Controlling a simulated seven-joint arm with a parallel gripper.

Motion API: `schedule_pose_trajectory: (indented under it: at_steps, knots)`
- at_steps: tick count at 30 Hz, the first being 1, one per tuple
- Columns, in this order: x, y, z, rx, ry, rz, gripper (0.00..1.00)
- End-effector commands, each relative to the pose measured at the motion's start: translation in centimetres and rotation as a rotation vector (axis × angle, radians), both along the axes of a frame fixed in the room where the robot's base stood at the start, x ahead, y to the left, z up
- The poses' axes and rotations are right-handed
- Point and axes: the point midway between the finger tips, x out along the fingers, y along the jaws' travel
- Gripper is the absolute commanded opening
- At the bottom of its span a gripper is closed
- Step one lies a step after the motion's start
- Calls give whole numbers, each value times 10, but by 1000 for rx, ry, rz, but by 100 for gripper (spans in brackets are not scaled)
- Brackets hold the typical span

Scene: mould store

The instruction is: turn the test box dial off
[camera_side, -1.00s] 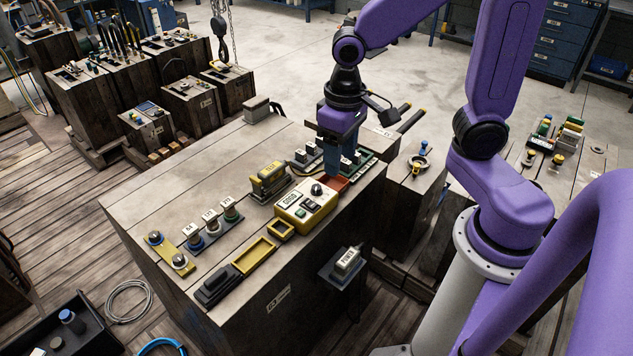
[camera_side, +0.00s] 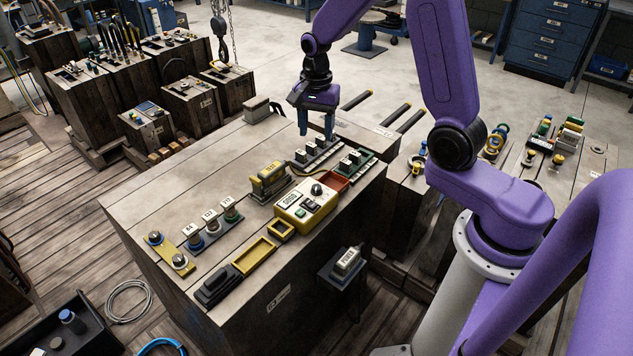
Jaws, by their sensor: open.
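The yellow test box (camera_side: 304,208) sits on the wooden bench top near its right front edge. Its black dial (camera_side: 317,190) is on the upper part of its face, with a small display and switches beside it. The dial's exact setting is too small to read. My gripper (camera_side: 316,132) is open and empty, fingers pointing down. It is above the back of the bench, behind the test box and apart from it, over the rack of white-labelled blocks.
A red tray (camera_side: 334,181) touches the box's right side area. A yellow block on a stand (camera_side: 269,180) is left of it. A green rack (camera_side: 356,162), yellow trays (camera_side: 254,257) and a row of labelled pegs (camera_side: 211,221) crowd the bench.

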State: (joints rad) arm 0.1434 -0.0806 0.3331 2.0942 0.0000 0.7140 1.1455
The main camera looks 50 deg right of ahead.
Motion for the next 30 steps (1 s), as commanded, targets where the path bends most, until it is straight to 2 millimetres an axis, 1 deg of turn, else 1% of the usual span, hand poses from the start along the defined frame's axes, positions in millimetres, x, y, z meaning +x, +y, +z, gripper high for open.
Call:
schedule_pose_trajectory:
  at_steps: [5,8,15,30]
  knots:
    - [1,-2,-10,0,3,-17,55]
    - [0,-2,-23,0,4,-15,55]
    - [-1,-2,-65,1,7,-15,55]
    - [0,-2,-141,0,4,-13,55]
